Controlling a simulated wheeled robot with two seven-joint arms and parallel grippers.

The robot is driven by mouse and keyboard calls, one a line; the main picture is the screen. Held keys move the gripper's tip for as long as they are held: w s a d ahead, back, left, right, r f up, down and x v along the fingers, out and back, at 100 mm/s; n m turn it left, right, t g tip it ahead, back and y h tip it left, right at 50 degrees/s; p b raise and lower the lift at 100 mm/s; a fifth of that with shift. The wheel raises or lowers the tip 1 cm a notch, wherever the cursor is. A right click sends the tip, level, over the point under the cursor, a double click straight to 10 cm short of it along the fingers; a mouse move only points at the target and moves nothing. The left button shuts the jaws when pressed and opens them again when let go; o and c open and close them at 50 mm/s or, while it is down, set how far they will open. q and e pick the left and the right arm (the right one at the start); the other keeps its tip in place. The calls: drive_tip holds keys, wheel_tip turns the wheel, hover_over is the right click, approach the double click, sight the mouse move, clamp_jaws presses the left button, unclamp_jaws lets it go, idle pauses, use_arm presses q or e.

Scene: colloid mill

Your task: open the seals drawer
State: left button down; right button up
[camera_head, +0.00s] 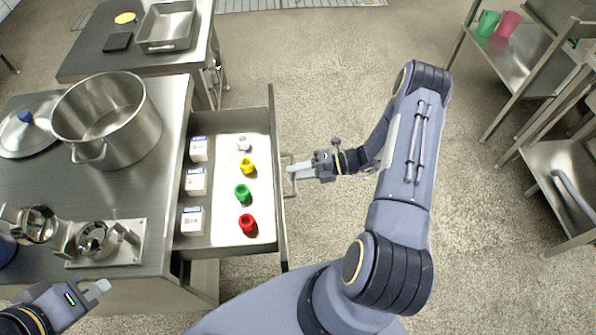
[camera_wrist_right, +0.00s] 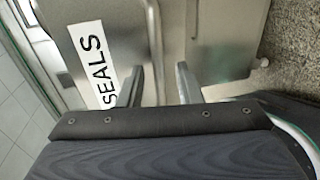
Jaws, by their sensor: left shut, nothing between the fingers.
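The seals drawer (camera_head: 262,243) stands pulled out from the steel counter in the head view. Its front carries a bar handle (camera_head: 284,192). My right gripper (camera_head: 293,171) is at the handle. In the right wrist view its fingers (camera_wrist_right: 160,82) stand apart near the front, beside the "SEALS" label (camera_wrist_right: 93,62); close contact with the handle is hard to see. My left gripper (camera_head: 97,292) is shut and empty at the counter's front edge.
On the counter stand a large pot (camera_head: 108,120), a lid (camera_head: 25,128) and metal mill parts (camera_head: 100,240). A second table (camera_head: 85,65) with a steel tray (camera_head: 168,28) is behind. Steel shelves (camera_head: 530,80) stand at the right. The floor between is clear.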

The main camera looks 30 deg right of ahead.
drive_tip(key=v, duration=0.8)
drive_tip(key=shift+a, duration=0.1)
idle(0.5)
